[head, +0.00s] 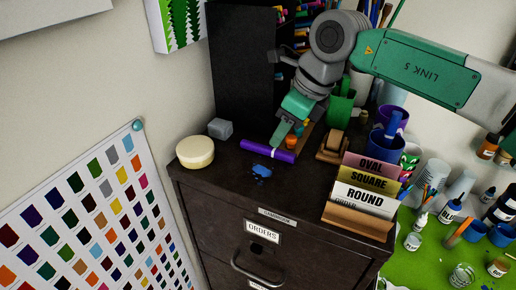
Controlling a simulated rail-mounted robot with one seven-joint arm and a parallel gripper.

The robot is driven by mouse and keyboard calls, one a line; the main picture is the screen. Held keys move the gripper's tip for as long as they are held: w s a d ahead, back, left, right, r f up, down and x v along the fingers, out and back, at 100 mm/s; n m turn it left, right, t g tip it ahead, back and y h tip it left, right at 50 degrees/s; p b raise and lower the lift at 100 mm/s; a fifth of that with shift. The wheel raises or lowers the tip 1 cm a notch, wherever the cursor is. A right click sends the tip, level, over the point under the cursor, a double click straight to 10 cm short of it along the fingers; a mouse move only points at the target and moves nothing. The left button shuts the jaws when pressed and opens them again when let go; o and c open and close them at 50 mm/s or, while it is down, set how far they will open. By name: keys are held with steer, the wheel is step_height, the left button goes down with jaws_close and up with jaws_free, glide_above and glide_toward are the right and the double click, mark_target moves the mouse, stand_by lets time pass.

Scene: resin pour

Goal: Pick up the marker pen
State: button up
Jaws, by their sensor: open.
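A purple marker pen (267,151) with a pale band near one end lies on top of the dark filing cabinet (212,178), toward its back. My gripper (276,145) reaches down from the upper right with its green fingers just over or beside the pen. The jaws are open. One finger hides part of the other, and I cannot tell whether the pen is between them or whether they touch it.
A cream round tub (195,151) and a grey block (220,128) stand left of the pen. A blue spill (262,171) lies in front. A tape dispenser (334,146) and a card holder (357,220) stand to the right. A dark upright panel (240,75) rises behind.

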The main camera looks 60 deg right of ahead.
mark_target(271, 149)
steer(key=x, duration=0.5)
steer(key=shift+w+f+p, duration=0.1)
steer(key=shift+p, duration=0.2)
jaws_close()
step_height(271, 149, up, 10)
stand_by(0.3)
